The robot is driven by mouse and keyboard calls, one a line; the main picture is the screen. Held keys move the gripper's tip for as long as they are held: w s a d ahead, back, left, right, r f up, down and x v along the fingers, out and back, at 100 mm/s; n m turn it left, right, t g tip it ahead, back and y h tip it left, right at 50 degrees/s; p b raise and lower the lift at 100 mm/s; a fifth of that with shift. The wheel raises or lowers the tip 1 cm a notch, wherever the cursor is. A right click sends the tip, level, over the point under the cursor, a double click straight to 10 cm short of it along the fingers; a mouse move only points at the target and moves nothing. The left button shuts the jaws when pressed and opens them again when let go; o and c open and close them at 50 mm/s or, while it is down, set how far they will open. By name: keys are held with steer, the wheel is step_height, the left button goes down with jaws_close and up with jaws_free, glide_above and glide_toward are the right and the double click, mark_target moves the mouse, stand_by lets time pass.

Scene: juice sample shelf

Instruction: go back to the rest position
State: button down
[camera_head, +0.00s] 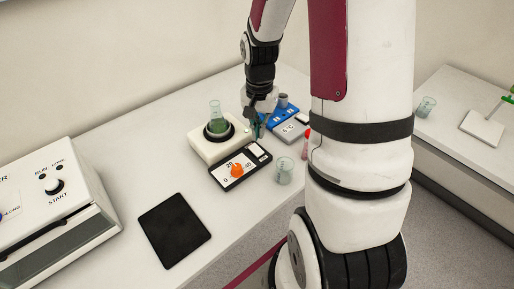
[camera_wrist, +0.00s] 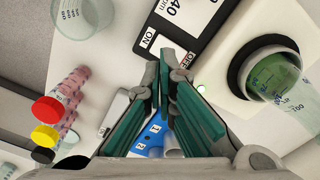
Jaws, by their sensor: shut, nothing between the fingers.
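My gripper (camera_head: 259,125) is above the back of the white table, beside the white device and the blue rack. In the wrist view my gripper (camera_wrist: 165,68) has its green-padded fingers together at the tips, with nothing held between them. My arm reaches down from the top of the head view and hides part of the table's right side.
A green-liquid flask (camera_head: 216,115) stands on the white device (camera_head: 209,150). Close by are a black panel with an orange knob (camera_head: 238,170), a beaker (camera_head: 284,171), a blue rack (camera_head: 280,112) and capped tubes (camera_wrist: 60,115). A black pad (camera_head: 174,230) lies in front.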

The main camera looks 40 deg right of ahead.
stand_by(0.6)
steer(key=s+a+r+n+t+h, duration=0.1)
steer(key=s+a+r+n, duration=0.2)
steer(key=r, duration=0.5)
steer(key=a+r+n+t, duration=0.2)
steer(key=a+r, duration=0.4)
steer(key=r, duration=0.2)
steer(key=s+a+r+n+t+y, duration=0.1)
steer(key=s+a+r+n+t, duration=0.1)
steer(key=s+a+r+n, duration=0.4)
steer(key=s+a+r, duration=0.1)
steer(key=s+r, duration=0.1)
steer(key=s, duration=0.2)
steer(key=shift+s+r+n+t, duration=0.15)
steer(key=shift+s+n+t, duration=0.1)
steer(key=shift+n+t, duration=0.05)
